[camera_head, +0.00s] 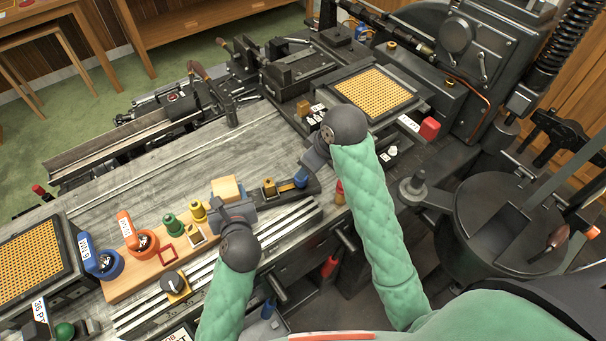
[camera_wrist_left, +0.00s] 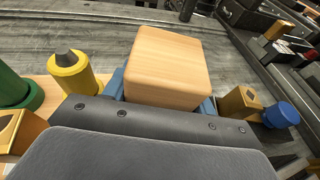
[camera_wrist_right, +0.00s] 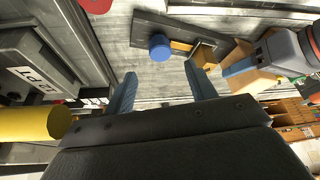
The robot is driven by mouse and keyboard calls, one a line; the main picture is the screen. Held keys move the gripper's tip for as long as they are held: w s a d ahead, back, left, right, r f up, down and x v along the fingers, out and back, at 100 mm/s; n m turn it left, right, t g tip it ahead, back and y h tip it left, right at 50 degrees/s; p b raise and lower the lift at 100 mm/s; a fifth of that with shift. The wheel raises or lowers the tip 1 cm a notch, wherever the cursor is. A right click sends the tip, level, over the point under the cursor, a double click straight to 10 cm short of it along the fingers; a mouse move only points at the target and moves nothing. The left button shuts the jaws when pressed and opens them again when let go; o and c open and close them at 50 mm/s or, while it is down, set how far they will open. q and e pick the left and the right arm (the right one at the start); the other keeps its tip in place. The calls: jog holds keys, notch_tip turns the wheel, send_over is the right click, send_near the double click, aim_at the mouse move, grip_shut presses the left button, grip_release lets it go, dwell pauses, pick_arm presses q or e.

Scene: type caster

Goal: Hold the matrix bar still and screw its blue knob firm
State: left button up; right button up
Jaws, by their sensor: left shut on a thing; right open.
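The dark matrix bar (camera_head: 313,188) lies on the grey worktop. Its blue knob (camera_head: 301,177) and a brass block (camera_head: 269,187) are on it; the knob also shows in the right wrist view (camera_wrist_right: 160,47). My left gripper (camera_head: 231,203) is shut on a pale wooden block (camera_wrist_left: 167,68) at the bar's left. Whether the block joins the bar is hidden. My right gripper (camera_wrist_right: 162,88) is open and empty. Its fingers point toward the blue knob, which shows between them and beyond their tips, apparently apart.
A wooden board (camera_head: 123,289) left of my left gripper holds a blue holder (camera_head: 103,264), an orange holder (camera_head: 127,228), a green piece (camera_head: 172,225) and a yellow piece (camera_head: 198,211). A gridded brass case (camera_head: 375,93) stands behind the bar. Worktop behind my left gripper is clear.

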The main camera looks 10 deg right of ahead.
jog(key=x, duration=0.7)
jog(key=shift+f, duration=0.25)
jog(key=c, duration=1)
